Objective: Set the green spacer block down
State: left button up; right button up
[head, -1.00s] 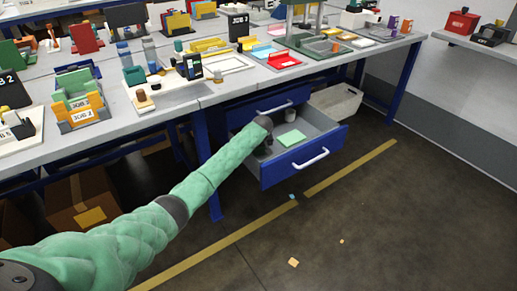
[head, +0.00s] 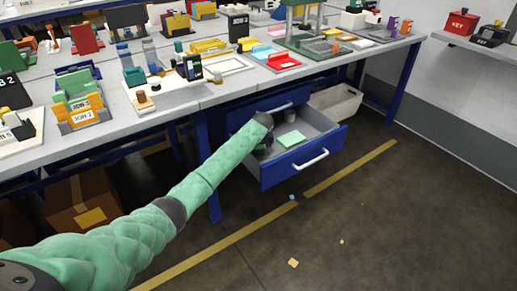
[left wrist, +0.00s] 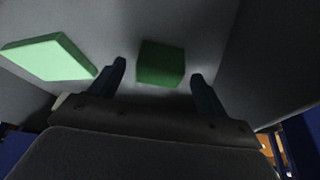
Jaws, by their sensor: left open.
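The green spacer block (left wrist: 161,64) is a small dark green block on the grey drawer floor in the left wrist view. My left gripper (left wrist: 159,73) is open, with one finger on each side of the block and a gap visible on both sides. In the head view my left arm reaches down into the open blue drawer (head: 262,176); its gripper is mostly hidden behind the wrist, and the block cannot be made out there.
A flat light green pad (head: 291,138) lies in the drawer; it also shows left of the fingers in the left wrist view (left wrist: 48,58). A grey cylinder (head: 290,115) stands near the drawer's back. The drawer walls surround the gripper closely. The workbench (head: 213,96) overhangs behind.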

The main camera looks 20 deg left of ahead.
pick_arm(q)
jog(key=p+v, duration=0.1)
jog(key=v, duration=0.8)
jog(key=shift+r, duration=0.25)
pick_arm(e)
jog(key=shift+s+a+r+g, duration=0.1)
jog(key=shift+s+g, duration=0.2)
jog(key=shift+s, duration=0.3)
pick_arm(q)
jog(key=shift+s, duration=0.15)
